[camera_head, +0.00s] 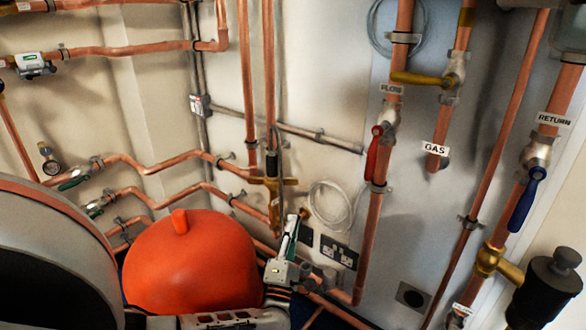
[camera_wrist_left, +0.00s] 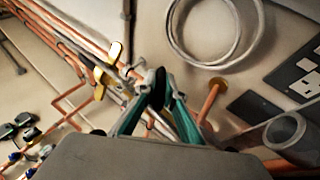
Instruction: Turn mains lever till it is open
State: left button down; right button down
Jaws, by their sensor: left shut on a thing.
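My left gripper (camera_head: 291,238) reaches from the bottom left to the pipes low on the wall, beside the orange-red vessel. In the left wrist view its teal fingers (camera_wrist_left: 160,82) close in at the tips around a small dark part (camera_wrist_left: 158,90). The fingers hide most of that part, and I cannot tell for sure that it is the mains lever. No label reading mains is legible. Yellow levers (camera_wrist_left: 104,70) stand on the pipes to the left of the fingertips; they also show in the head view (camera_head: 274,181). My right gripper is not in view.
The orange-red vessel (camera_head: 190,260) stands left of the gripper. A brass tap (camera_head: 304,213), coiled white tube (camera_head: 330,204) and sockets (camera_head: 339,251) are close right. A red lever (camera_head: 374,150), yellow gas lever (camera_head: 420,79) and blue lever (camera_head: 526,200) are further right.

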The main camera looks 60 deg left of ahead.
pick_arm(q)
jog(key=shift+n+y, duration=0.4)
jog(key=shift+y, duration=0.1)
jog(key=c, duration=2.1)
grip_release()
jog(key=shift+c, duration=0.2)
jog(key=v, duration=1.2)
jog(key=shift+s+a, duration=0.1)
